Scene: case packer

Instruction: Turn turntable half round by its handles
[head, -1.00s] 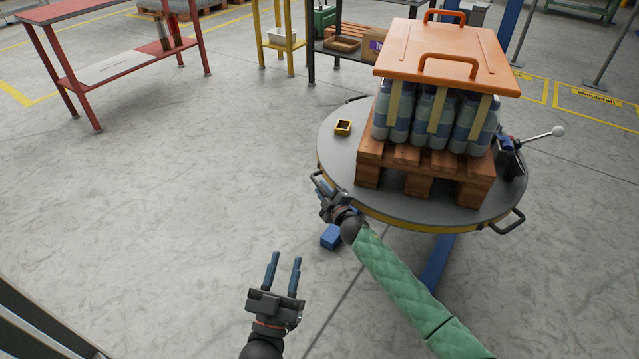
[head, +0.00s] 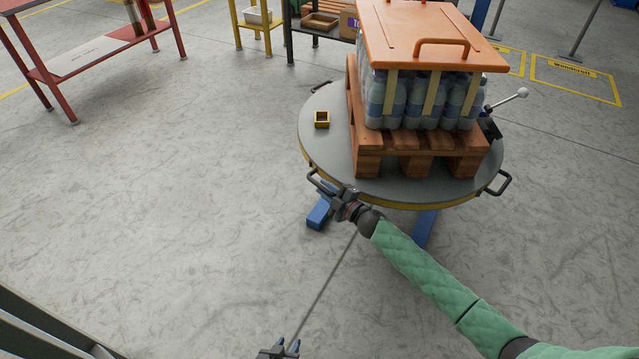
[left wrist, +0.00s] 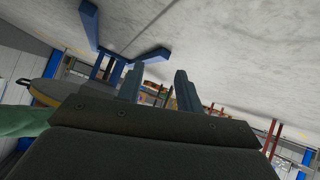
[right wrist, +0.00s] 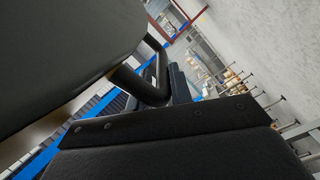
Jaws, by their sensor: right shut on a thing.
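The round grey turntable (head: 329,150) with a yellow rim carries a wooden pallet of bottles on its top. Black handles stick out from its rim. My right gripper (head: 331,190) is at the near-left handle (head: 317,178) and shut on it. In the right wrist view the handle (right wrist: 148,88) runs into the fingers. Another handle (head: 499,184) is free at the right. My left gripper (head: 286,347) is low at the bottom edge of the head view, away from the turntable. In the left wrist view its two fingers (left wrist: 158,90) are apart with nothing between them.
The pallet (head: 405,150) holds wrapped bottles under an orange lid (head: 430,38). A lever with a white knob (head: 522,92) juts out at right. The floor at left is clear up to a red bench (head: 85,55).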

